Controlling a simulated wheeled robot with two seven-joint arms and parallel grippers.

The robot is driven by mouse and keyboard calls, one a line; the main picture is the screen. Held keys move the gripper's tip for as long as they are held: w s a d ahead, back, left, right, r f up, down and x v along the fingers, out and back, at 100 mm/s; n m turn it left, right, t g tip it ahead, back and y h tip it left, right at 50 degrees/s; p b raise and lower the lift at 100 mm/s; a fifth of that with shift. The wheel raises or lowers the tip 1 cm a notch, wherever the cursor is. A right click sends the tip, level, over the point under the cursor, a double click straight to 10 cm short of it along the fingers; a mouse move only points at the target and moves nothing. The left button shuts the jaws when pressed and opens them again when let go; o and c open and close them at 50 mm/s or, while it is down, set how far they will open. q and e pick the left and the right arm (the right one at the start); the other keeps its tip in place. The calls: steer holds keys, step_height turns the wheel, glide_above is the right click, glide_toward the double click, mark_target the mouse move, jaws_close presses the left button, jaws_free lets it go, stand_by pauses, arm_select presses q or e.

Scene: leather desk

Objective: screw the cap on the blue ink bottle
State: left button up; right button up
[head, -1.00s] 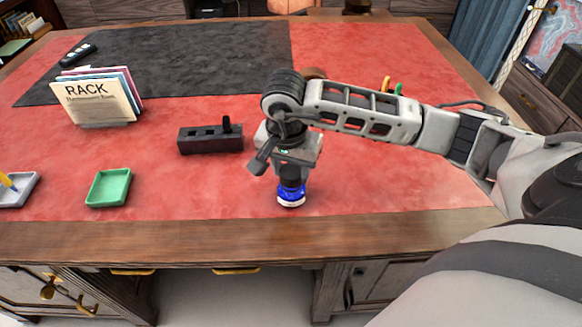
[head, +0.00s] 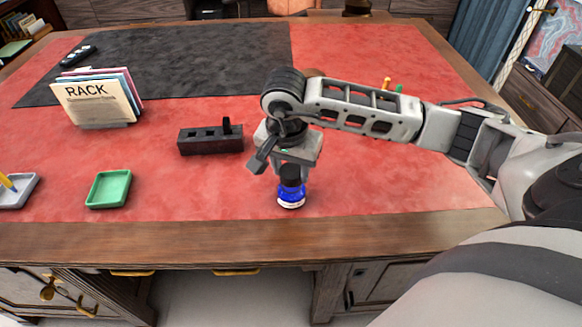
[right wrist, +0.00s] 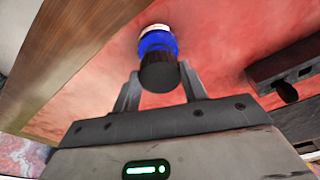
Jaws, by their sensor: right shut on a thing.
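The blue ink bottle (head: 291,195) stands upright on the red desk top near the front edge, with a white label low on its side. The black cap (head: 290,174) sits on top of the bottle, in line with it; I cannot tell how tight it is. My right gripper (head: 291,165) points down from above and is shut on the cap. In the right wrist view the cap (right wrist: 159,72) lies between the two fingers, with the blue bottle (right wrist: 157,42) beyond it. My left gripper is not in view.
A black block with slots (head: 210,139) stands left of the gripper. A green tray (head: 108,188) and a grey tray (head: 20,192) lie farther left, below a rack of folders (head: 97,98). The red surface around the bottle is mostly clear.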

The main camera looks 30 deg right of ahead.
mark_target(287, 179)
arm_select(q)
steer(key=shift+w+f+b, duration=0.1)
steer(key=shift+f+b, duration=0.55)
steer(key=shift+b, duration=0.65)
arm_select(e)
steer(key=shift+f, duration=0.8)
stand_by(1.2)
steer(key=o, duration=1)
arm_select(q)
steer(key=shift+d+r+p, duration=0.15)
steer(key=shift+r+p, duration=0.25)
steer(key=shift+p, duration=0.05)
arm_select(e)
steer(key=shift+s+a+r, duration=0.25)
steer(key=shift+a+r, duration=0.05)
steer(key=shift+r, duration=2.35)
steer(key=shift+s+a+r, duration=0.25)
steer(key=shift+a+r, duration=0.1)
steer(key=shift+r, duration=2.3)
steer(key=shift+s+a+r, duration=0.25)
steer(key=shift+a+r, duration=0.05)
steer(key=shift+r, duration=2.35)
